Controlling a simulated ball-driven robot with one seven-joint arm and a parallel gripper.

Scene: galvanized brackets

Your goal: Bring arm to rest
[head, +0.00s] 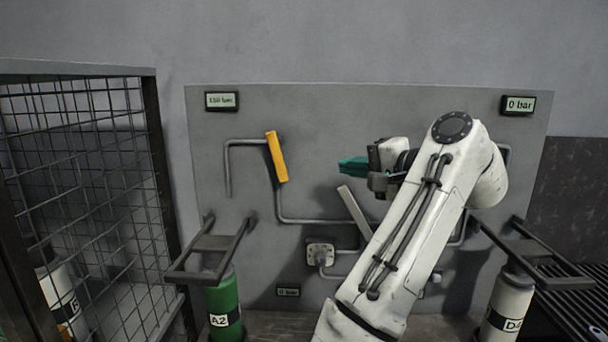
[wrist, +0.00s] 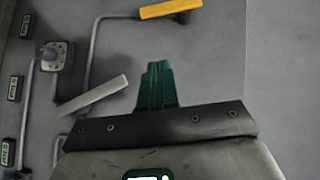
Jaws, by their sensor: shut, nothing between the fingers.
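My gripper (head: 353,167) has teal fingers that are together with nothing between them. In the head view it points left in front of the grey panel (head: 400,105), right of the yellow lever handle (head: 276,157). The fingers also show in the wrist view (wrist: 157,86), apart from the yellow handle (wrist: 170,8) and the pale grey handle (wrist: 93,95). The pale grey handle (head: 355,212) is below my gripper in the head view. My white arm hides part of the panel's right side and its pipes.
A green cylinder (head: 225,302) marked A2 stands below left, a white cylinder (head: 508,305) at the lower right, each by a metal bracket. A mesh cage (head: 85,160) stands at the left. Displays sit at the panel's upper left (head: 221,101) and upper right, reading 0 bar (head: 519,105).

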